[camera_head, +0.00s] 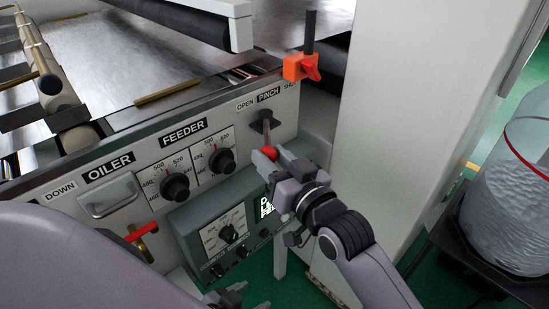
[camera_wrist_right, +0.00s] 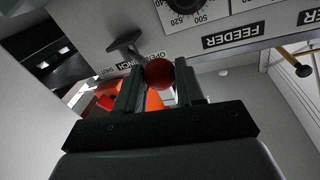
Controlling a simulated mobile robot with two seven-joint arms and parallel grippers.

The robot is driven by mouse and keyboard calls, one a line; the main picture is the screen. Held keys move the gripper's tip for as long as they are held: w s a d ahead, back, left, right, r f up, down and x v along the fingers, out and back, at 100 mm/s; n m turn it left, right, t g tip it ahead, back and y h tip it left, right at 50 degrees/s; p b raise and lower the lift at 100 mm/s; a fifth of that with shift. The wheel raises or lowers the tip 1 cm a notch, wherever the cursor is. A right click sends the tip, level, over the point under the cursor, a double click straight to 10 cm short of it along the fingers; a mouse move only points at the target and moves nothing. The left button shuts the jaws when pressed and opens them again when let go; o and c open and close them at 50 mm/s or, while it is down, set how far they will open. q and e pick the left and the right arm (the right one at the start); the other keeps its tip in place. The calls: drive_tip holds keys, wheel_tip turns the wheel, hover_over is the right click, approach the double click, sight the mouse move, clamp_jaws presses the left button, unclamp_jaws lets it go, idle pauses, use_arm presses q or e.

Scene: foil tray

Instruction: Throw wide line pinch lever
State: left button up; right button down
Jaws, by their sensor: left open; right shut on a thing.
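The pinch lever (camera_head: 267,130) sits on the machine's front panel under the labels OPEN and PINCH and a partly cut-off third label. Its arm points down and outward and ends in a red ball knob (camera_head: 271,153). My right gripper (camera_head: 268,159) is shut on this knob. In the right wrist view the red knob (camera_wrist_right: 160,72) sits between the two fingers of my right gripper (camera_wrist_right: 160,85), with the lever's dark arm (camera_wrist_right: 127,42) behind it. My left gripper (camera_head: 238,298) is open and empty at the bottom edge of the head view, away from the lever.
The FEEDER dials (camera_head: 221,160) and the OILER handle (camera_head: 108,194) lie left of the lever. A control box (camera_head: 213,231) with a lit screen sits below. A pale column (camera_head: 385,130) stands to the right.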

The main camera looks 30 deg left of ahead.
drive_tip(key=shift+r, duration=0.2)
drive_tip(key=c, duration=0.7)
unclamp_jaws()
drive_tip(key=shift+f, duration=0.1)
drive_tip(key=shift+s+d+f, duration=0.1)
drive_tip(key=shift+s+d, duration=0.15)
drive_tip(key=shift+d, duration=0.25)
drive_tip(key=shift+v, duration=3)
